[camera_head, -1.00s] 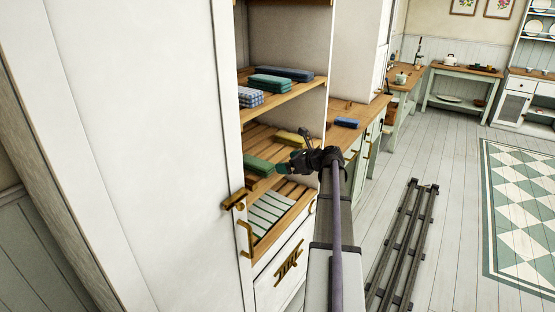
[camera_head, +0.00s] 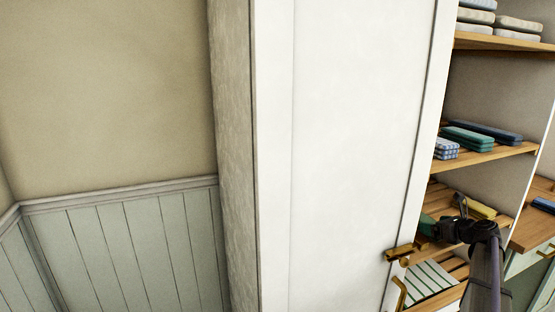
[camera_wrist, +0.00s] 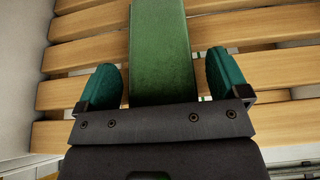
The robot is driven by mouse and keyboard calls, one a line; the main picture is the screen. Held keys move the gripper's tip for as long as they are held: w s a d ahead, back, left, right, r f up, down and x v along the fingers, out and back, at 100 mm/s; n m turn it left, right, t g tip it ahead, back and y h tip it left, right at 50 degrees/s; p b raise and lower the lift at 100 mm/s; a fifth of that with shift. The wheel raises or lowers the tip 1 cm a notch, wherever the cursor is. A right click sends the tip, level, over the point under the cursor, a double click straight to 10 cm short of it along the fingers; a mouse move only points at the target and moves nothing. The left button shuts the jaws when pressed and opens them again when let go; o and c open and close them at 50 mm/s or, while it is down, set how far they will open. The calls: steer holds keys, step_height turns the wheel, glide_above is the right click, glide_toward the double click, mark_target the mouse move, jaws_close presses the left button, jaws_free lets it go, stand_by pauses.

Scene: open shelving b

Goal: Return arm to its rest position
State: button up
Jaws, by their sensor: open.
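My gripper (camera_wrist: 164,72) is open in the wrist view, with its teal fingers spread apart. A green folded cloth (camera_wrist: 162,45) lies on the wooden slats between and beyond the fingers, with a visible gap on each side. In the head view my gripper (camera_head: 428,228) is at the lower right, reaching into the open cupboard at the slatted shelf. The green cloth is largely hidden there by the gripper and the door edge.
The white cupboard door (camera_head: 350,130) stands left of my arm, with a brass latch (camera_head: 400,254). Folded cloths (camera_head: 468,138) lie on the shelf above, and a yellow cloth (camera_head: 482,211) is right of my gripper. A striped cloth (camera_head: 430,278) lies below.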

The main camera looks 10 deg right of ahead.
step_height(320, 180, up, 4)
steer(key=shift+s+d+f+p, duration=0.15)
steer(key=shift+f+p, duration=0.05)
steer(key=shift+p, duration=0.6)
steer(key=shift+f, duration=0.2)
